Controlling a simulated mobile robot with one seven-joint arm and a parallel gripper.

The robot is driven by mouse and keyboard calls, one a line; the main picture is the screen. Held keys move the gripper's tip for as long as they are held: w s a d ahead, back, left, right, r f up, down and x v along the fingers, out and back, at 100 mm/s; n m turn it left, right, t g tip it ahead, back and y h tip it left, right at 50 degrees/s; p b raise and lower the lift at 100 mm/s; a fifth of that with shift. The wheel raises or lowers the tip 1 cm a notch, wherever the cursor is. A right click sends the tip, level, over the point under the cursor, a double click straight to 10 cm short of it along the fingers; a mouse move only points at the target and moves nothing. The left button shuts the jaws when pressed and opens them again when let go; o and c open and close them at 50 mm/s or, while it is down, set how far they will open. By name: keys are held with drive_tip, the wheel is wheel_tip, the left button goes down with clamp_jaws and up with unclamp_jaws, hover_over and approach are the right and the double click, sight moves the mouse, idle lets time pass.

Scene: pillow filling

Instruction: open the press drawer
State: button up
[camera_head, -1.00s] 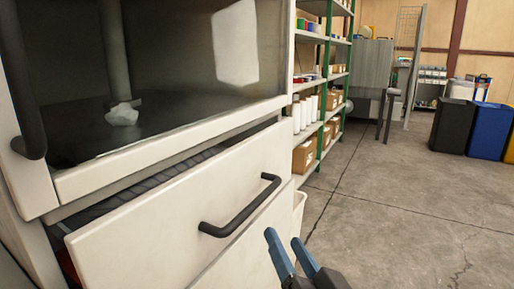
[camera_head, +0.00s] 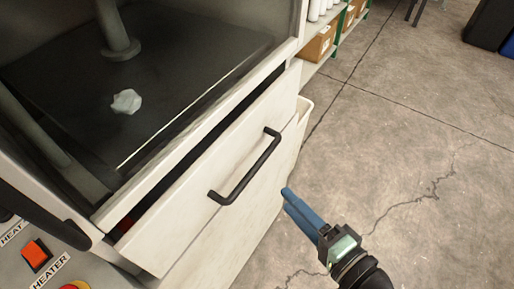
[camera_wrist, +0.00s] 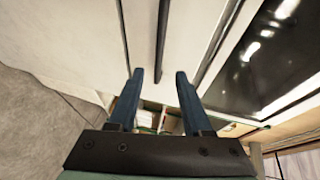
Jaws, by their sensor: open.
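The press drawer (camera_head: 215,180) has a cream front panel below the press chamber. A dark gap along its top edge shows it standing slightly out. Its black bar handle (camera_head: 246,172) runs slantwise across the front. My gripper (camera_head: 288,198) is just right of the handle in the head view, apart from it, with its blue fingers overlapping from this angle. In the wrist view my gripper (camera_wrist: 160,80) is open and empty. The dark handle bar (camera_wrist: 162,40) lies ahead, lined up between the two fingers.
The press chamber (camera_head: 190,60) above the drawer holds a small pale lump (camera_head: 126,101) on its dark plate. A heater panel with an orange switch (camera_head: 36,254) is at lower left. Shelves with boxes (camera_head: 318,46) stand beyond. The concrete floor (camera_head: 420,120) at right is clear.

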sight(256, 166)
drive_tip(key=x, duration=1.2)
drive_tip(key=shift+w+a+b, duration=0.25)
drive_tip(key=shift+b, duration=0.15)
clamp_jaws()
idle(0.8)
